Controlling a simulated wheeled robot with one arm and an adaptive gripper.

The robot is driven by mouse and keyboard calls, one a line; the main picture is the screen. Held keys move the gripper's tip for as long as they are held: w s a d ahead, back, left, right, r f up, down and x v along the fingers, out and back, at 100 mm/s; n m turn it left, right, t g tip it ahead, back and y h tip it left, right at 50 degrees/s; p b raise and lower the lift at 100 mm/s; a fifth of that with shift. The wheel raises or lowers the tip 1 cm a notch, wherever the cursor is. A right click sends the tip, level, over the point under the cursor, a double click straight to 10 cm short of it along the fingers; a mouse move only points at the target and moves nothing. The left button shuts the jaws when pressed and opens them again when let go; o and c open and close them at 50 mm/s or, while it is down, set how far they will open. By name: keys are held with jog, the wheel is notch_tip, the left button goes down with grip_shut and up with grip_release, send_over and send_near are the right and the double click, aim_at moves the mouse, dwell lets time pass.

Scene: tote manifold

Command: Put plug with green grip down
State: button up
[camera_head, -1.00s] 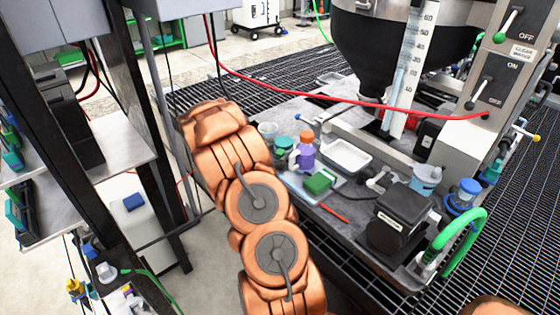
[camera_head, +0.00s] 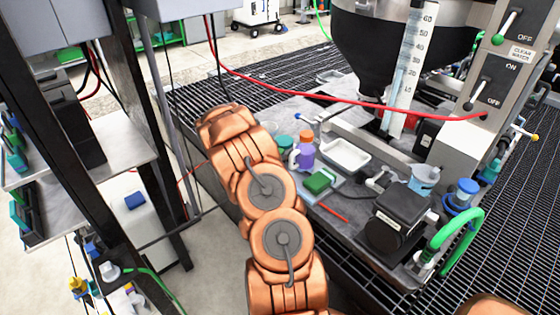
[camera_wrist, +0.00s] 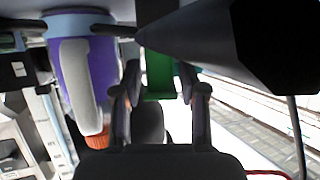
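In the wrist view, my gripper (camera_wrist: 160,85) has a finger on each side of a green piece (camera_wrist: 160,72), which looks like the grip of the plug. The fingers appear closed on it; the plug's far end is hidden. A black body fills the upper right of that view, close to the gripper. In the head view my copper-coloured arm hides the gripper and the plug.
A purple bottle with an orange cap (camera_head: 303,155) stands on the bench; it also shows in the wrist view (camera_wrist: 78,75). Close by are a green block (camera_head: 318,182), a white tray (camera_head: 346,155), a red stick (camera_head: 333,212) and a black box (camera_head: 398,218).

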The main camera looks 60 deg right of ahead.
grip_shut()
dwell(0.3)
notch_tip(320, 180, up, 10)
jog(key=shift+f+b, duration=0.2)
jog(key=shift+b, duration=0.2)
notch_tip(320, 180, up, 6)
jog(key=p, duration=0.5)
jog(key=shift+r+p, duration=0.15)
jog(key=shift+p, duration=0.25)
jog(key=shift+r, duration=0.1)
